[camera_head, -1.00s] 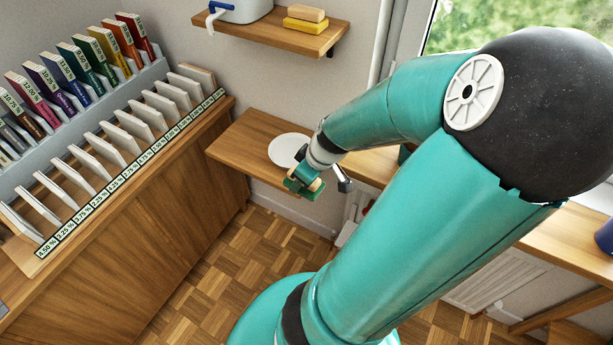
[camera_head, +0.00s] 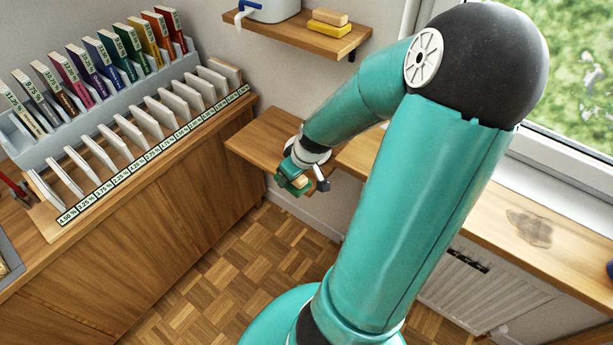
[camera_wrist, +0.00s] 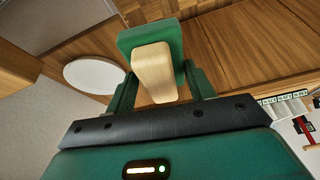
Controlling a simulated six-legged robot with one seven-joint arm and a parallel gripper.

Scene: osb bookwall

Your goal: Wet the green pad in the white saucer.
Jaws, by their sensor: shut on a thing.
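The green pad (camera_wrist: 133,40) is fixed to a pale wooden block (camera_wrist: 154,72) in the wrist view. My gripper (camera_wrist: 162,85) is shut on the block, with one finger on each side. The pad is on the far side of the block from the wrist camera. The white saucer (camera_wrist: 95,75) lies on a wooden shelf, left of the pad in the wrist view and apart from it. In the head view my gripper (camera_head: 295,183) is at the shelf's front edge, and my wrist hides most of the saucer. Whether the saucer holds water cannot be told.
The low wooden shelf (camera_head: 255,138) joins the wall beside the window ledge. An upper shelf (camera_head: 300,38) holds a white container (camera_head: 270,10) and a yellow block (camera_head: 328,28). A long counter at the left carries a book rack (camera_head: 90,105) and white cards. Parquet floor is open below.

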